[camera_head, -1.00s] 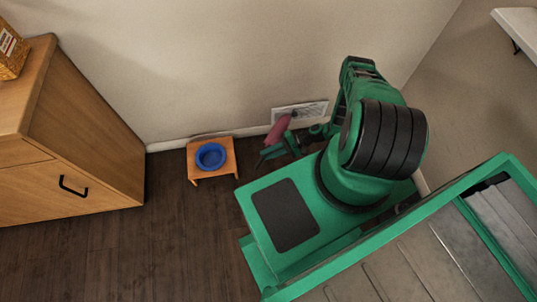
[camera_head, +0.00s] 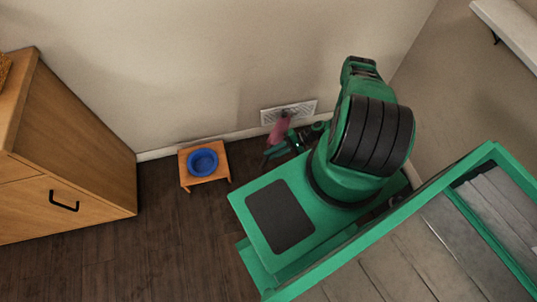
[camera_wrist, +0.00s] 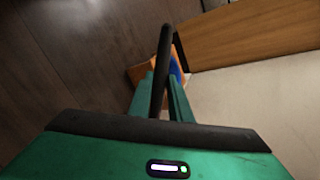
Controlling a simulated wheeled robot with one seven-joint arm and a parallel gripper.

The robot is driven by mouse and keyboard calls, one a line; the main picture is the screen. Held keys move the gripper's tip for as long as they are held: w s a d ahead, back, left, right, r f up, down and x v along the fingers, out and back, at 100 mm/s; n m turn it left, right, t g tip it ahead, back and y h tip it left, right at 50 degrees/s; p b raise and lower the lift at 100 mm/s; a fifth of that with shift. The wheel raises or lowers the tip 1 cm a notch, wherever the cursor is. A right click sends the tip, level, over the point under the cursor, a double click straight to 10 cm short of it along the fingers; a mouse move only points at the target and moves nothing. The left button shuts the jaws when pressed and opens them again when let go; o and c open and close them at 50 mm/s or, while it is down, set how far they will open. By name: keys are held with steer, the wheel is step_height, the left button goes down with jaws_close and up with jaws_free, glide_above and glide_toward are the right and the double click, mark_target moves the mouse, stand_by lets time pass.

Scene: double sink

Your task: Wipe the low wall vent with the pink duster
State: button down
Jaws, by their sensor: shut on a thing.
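The low wall vent (camera_head: 290,111) is a white slatted grille on the wall just above the floor, behind my arm in the head view. The pink duster (camera_head: 279,130) is held upright by my gripper (camera_head: 277,150), its pink head at the vent's lower left edge, overlapping it in the picture. I cannot tell whether it touches the grille. In the wrist view my gripper (camera_wrist: 166,98) is shut on the duster's dark handle (camera_wrist: 163,60). The pink head is out of the wrist view.
A small wooden stand (camera_head: 186,165) with a blue bowl (camera_head: 203,161) is on the floor left of my gripper. A wooden cabinet (camera_head: 75,150) stands farther left.

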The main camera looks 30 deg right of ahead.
mark_target(263, 167)
steer(key=shift+s+d, duration=1.4)
steer(key=shift+d, duration=3.8)
steer(key=w+a, duration=0.2)
steer(key=a, duration=0.6)
steer(key=w+a, duration=0.2)
steer(key=a, duration=0.6)
steer(key=shift+w, duration=0.4)
steer(key=shift+s+a, duration=0.3)
steer(key=shift+s, duration=0.65)
steer(key=shift+s+a, duration=0.3)
steer(key=shift+s, duration=0.7)
steer(key=shift+s+a, duration=0.3)
steer(key=shift+s, duration=0.65)
steer(key=shift+s, duration=0.1)
steer(key=shift+s+a, duration=0.2)
steer(key=shift+s, duration=0.5)
steer(key=shift+s+a, duration=0.2)
steer(key=shift+s, duration=0.45)
